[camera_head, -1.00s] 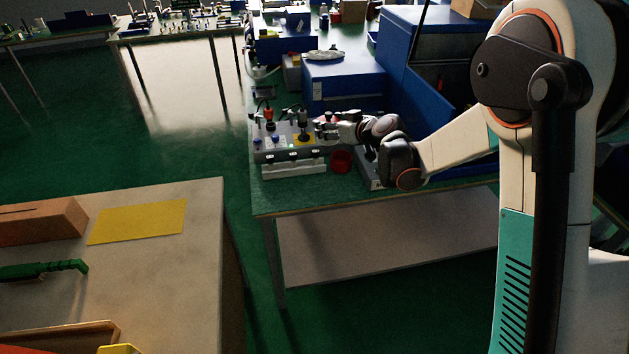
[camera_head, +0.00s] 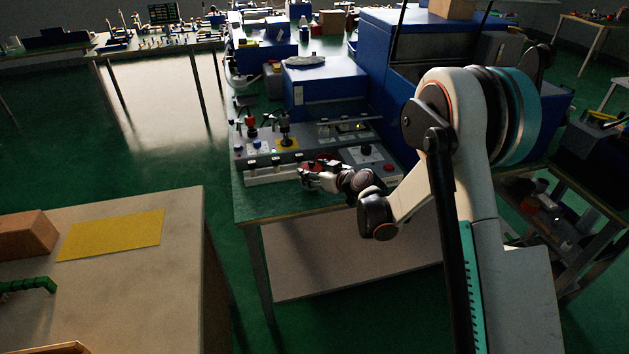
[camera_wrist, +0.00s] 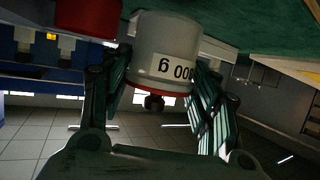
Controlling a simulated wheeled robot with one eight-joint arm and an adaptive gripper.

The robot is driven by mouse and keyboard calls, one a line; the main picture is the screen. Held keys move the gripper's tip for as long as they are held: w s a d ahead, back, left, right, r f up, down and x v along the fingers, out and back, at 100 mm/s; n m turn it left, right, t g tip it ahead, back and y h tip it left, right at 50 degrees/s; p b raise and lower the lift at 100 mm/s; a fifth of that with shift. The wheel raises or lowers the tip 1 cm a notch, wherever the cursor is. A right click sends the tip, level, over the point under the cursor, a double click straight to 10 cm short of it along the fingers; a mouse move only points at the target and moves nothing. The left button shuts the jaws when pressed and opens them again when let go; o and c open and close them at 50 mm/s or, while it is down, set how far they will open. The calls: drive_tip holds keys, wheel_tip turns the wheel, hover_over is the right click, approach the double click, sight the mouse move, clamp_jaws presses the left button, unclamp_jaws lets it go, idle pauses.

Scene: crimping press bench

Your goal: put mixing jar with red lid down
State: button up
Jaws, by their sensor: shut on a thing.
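The mixing jar (camera_wrist: 166,50) is a pale grey cylinder with a white printed label, in the upper middle of the wrist view. Its red lid rim and dark knob point down in that view, which looks upside down. My gripper (camera_wrist: 163,78) is shut on it, a dark finger on each side. In the head view my gripper (camera_head: 308,176) is low over the front of the green-topped bench (camera_head: 290,205). The jar is too small there to make out. I cannot tell whether its base touches the bench.
A red container (camera_wrist: 88,16) is close beside the jar; its red (camera_head: 322,164) shows just behind my gripper in the head view. A grey control panel (camera_head: 262,145) with knobs lies behind. A blue box (camera_head: 325,90) stands further back. Some bench front is clear.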

drive_tip(key=shift+f, duration=1.1)
drive_tip(key=shift+f, duration=0.15)
drive_tip(key=o, duration=1.6)
